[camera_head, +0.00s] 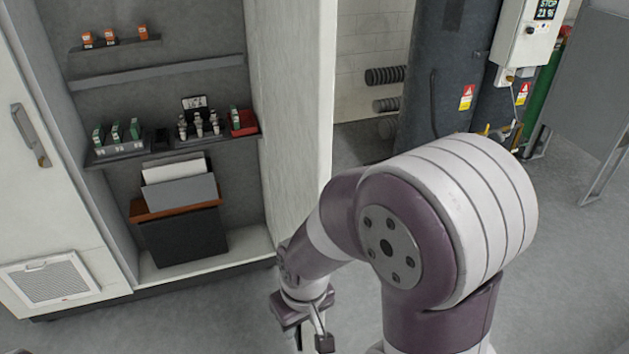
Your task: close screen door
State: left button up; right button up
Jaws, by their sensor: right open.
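I cannot tell for certain which part is the screen door. A white cabinet door (40,190) with a grey handle (31,135) and a vent grille (50,281) stands upright at the left. A flat grey panel (585,80) stands at the upper right, partly cut off by the picture edge. My right arm fills the lower middle. My right gripper (308,335) is low in front of the cabinet, open, apart from both the door and the panel; its tips are partly cut off. My left gripper is out of view.
An open cabinet bay (205,85) has shelves with small orange, green and grey items, and a dark bin (183,238) at its bottom. A dark tank (440,70) and a white control box (525,32) stand behind my arm. Grey floor (560,230) is clear at the right.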

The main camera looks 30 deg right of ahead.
aim_at(297, 39)
jog(key=l, duration=0.75)
jog(key=k+l+u, duration=0.1)
jog(key=l, duration=0.65)
jog(key=k+l, duration=0.15)
jog(key=l, duration=0.6)
jog(key=i+l+z, duration=0.15)
jog(key=l+z, duration=0.2)
jog(key=l, duration=0.15)
